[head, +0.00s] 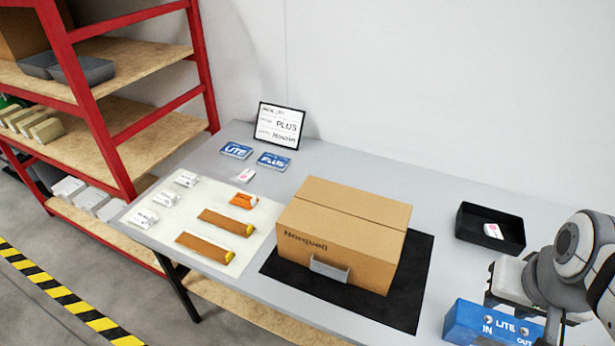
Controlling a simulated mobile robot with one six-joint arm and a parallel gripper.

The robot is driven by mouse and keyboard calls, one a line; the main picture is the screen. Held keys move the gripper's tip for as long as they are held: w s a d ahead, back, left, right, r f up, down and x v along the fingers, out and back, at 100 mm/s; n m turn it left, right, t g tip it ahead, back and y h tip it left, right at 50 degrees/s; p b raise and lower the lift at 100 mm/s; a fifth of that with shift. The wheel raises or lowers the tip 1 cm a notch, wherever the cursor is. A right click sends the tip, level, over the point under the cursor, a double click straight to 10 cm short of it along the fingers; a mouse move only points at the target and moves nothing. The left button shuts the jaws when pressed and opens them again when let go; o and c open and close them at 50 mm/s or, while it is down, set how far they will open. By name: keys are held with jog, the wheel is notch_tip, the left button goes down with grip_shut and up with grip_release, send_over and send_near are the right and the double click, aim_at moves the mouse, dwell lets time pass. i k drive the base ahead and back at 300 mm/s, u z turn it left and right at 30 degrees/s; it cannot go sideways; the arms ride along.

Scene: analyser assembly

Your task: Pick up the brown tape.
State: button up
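No roll of tape shows clearly. Two long brown strips with yellow ends lie on a pale mat (190,210) at the left of the table: a farther one (226,221) and a nearer one (203,246). I cannot tell whether either is the brown tape. Part of my arm shows at the lower right, far from these strips. My gripper (520,300) seems to be at the arm's end, by a blue unit (470,322) marked LITE, IN and OUT. Its fingers are not clear, and I cannot tell whether it touches the unit.
A closed Norquell carton (350,215) stands on a black mat (410,305), between my arm and the strips. An orange item (243,200) and several white packets lie by the strips. A black tray (490,238) is at right. A red-framed shelf (125,170) stands left.

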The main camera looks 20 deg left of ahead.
aim_at(240, 228)
jog(key=z, duration=2.2)
jog(key=k, duration=2.25)
jog(key=u, duration=2.2)
jog(key=i, duration=1)
